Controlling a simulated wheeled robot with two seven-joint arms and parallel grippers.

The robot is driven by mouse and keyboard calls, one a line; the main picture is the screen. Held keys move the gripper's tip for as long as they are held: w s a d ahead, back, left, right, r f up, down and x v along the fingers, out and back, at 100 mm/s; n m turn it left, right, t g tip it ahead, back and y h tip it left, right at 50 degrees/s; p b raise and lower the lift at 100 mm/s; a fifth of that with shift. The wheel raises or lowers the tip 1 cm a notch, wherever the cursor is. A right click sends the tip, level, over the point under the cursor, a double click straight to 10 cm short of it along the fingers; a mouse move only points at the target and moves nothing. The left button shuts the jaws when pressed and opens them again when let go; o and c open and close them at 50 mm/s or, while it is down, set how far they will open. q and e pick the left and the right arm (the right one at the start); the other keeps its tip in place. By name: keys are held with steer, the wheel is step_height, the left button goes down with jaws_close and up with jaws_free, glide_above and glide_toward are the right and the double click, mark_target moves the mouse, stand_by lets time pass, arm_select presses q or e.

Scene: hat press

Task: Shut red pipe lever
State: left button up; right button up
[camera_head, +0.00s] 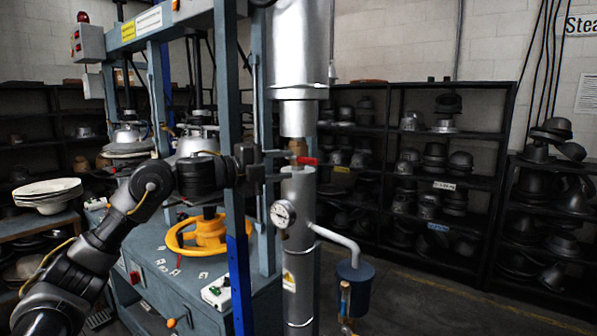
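The red pipe lever (308,161) sits on a brass valve (298,147) on the vertical silver pipe, between its wide upper part and its lower part. The lever's visible part points right and looks roughly level. My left gripper (284,165) comes in from the left at the lever's height. Its two fingers are apart, one above the other, just left of the valve and lever. I see nothing between them, and I cannot tell whether a fingertip touches the valve. My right gripper is not in view.
The silver pipe (299,229) carries a pressure gauge (283,214) and a side branch to a blue pot (355,273). A blue press frame post (231,120) stands close to my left wrist. A yellow handwheel (204,235) lies below. Shelves of hat forms (433,154) stand behind.

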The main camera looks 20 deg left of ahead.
arm_select(q)
steer(key=shift+b+v, duration=0.55)
steer(key=shift+v, duration=1.7)
steer(key=shift+d+f, duration=0.1)
